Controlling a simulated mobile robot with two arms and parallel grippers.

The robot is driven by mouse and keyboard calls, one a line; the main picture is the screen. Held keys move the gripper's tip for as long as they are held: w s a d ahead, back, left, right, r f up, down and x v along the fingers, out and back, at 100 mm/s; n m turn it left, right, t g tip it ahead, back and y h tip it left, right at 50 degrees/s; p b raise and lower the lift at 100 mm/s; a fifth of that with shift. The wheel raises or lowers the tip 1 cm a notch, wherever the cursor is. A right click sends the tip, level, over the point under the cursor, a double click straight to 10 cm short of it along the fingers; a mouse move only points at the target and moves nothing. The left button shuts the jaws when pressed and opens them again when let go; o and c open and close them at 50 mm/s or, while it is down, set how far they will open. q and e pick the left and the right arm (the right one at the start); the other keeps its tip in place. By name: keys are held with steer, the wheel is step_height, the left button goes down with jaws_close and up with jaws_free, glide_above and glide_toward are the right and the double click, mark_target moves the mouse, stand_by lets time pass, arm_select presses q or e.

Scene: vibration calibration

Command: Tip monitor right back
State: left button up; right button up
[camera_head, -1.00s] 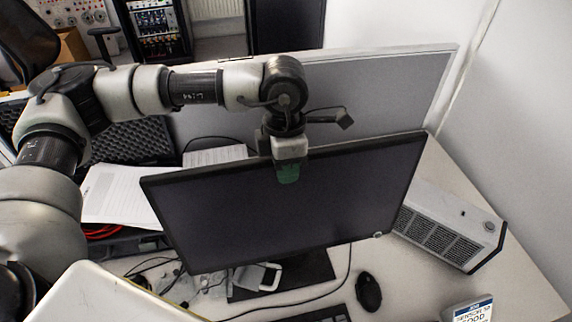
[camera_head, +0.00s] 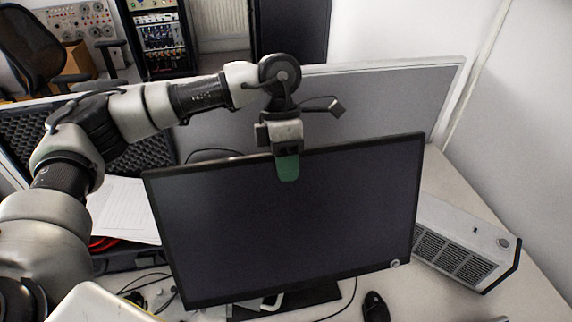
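The monitor (camera_head: 290,225) is a wide black screen on a dark stand (camera_head: 320,294), facing me on the desk. My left gripper (camera_head: 287,160) comes down from above onto the middle of its top edge. One green fingertip lies flat against the front of the screen just below the bezel. The other finger is hidden behind the monitor. The gripper looks shut on the top edge. My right gripper is not in view.
A white vented box (camera_head: 465,240) stands right of the monitor. A dark mouse (camera_head: 376,306) lies in front. Papers (camera_head: 125,208) and cables lie to the left. A grey partition panel (camera_head: 385,105) stands close behind the monitor, with a white wall at the right.

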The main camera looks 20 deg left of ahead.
arm_select(q)
steer(key=o, duration=0.3)
steer(key=shift+w+a, duration=0.1)
steer(key=shift+w, duration=0.05)
steer(key=shift+w+r, duration=0.1)
steer(key=shift+r, duration=0.25)
steer(key=b+v, duration=0.2)
steer(key=v, duration=0.8)
steer(key=shift+f, duration=0.15)
